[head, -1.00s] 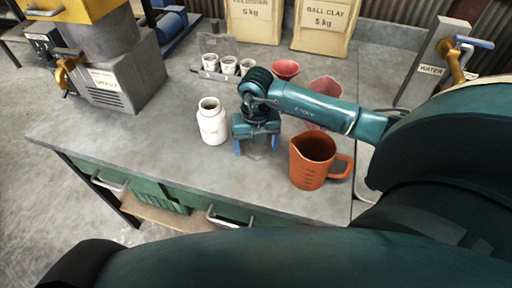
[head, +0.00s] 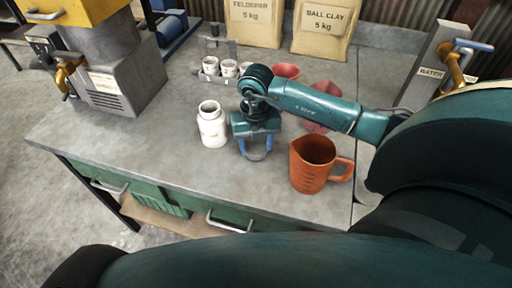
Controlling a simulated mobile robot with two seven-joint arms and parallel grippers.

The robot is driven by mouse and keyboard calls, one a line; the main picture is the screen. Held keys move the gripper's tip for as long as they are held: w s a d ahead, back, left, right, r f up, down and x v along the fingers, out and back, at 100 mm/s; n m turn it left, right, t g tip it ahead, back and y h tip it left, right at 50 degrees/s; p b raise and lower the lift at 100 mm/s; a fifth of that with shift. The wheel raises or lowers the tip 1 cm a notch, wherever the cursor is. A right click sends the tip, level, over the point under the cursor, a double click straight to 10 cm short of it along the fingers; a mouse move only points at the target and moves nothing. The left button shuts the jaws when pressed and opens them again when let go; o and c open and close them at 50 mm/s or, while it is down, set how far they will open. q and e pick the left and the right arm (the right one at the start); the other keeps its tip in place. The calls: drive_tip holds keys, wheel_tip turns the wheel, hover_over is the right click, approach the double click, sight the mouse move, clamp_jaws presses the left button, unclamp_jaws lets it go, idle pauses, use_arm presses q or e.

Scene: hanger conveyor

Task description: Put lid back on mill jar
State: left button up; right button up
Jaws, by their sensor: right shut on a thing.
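The white mill jar (head: 212,128) stands upright on the grey bench, with its round mouth open at the top. My right gripper (head: 257,149) points down just to the right of the jar, apart from it. Its blue fingers are shut on a grey, rounded piece (head: 257,156), perhaps the lid. The fingers and wrist hide part of this piece, and I cannot tell its full shape or its height over the bench. My left gripper is out of view.
An orange measuring jug (head: 313,168) stands close to the right of my gripper. Small white cups (head: 228,68) sit behind the jar, near reddish bowls (head: 286,71). The grey mill (head: 118,72) is at the left. The bench front near the jar is clear.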

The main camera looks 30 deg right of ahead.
sight(256, 148)
use_arm(q)
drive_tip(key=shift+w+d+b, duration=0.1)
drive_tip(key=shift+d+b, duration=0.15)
drive_tip(key=shift+b, duration=0.15)
use_arm(e)
wheel_tip(256, 148, up, 9)
drive_tip(key=shift+f, duration=0.2)
